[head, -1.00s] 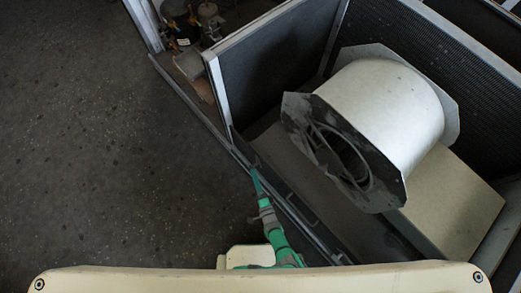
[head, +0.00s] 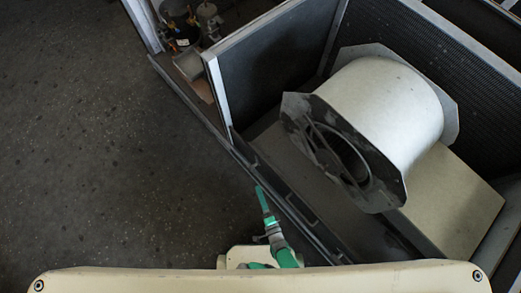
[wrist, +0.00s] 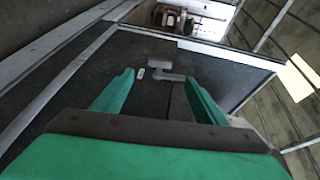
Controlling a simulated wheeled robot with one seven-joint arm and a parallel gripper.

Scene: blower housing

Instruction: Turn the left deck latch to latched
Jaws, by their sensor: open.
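My gripper (wrist: 159,79) is open in the wrist view, its two green fingers apart with nothing held. A grey L-shaped latch handle (wrist: 172,77) shows beyond and between the fingertips on a dark panel, apart from them as far as I can see. Its long arm lies roughly sideways in the picture. A small pale label (wrist: 140,73) is just left of it. In the head view my gripper (head: 262,192) is beside the outer edge of the housing; the latch is too small to make out there.
The blower drum (head: 385,105) sits inside the housing, with a tan deck (head: 455,200) beside it. A frame rail (head: 290,205) runs along the housing's near edge. Machinery (head: 185,25) stands at the upper left. The floor (head: 110,140) left of the housing is clear.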

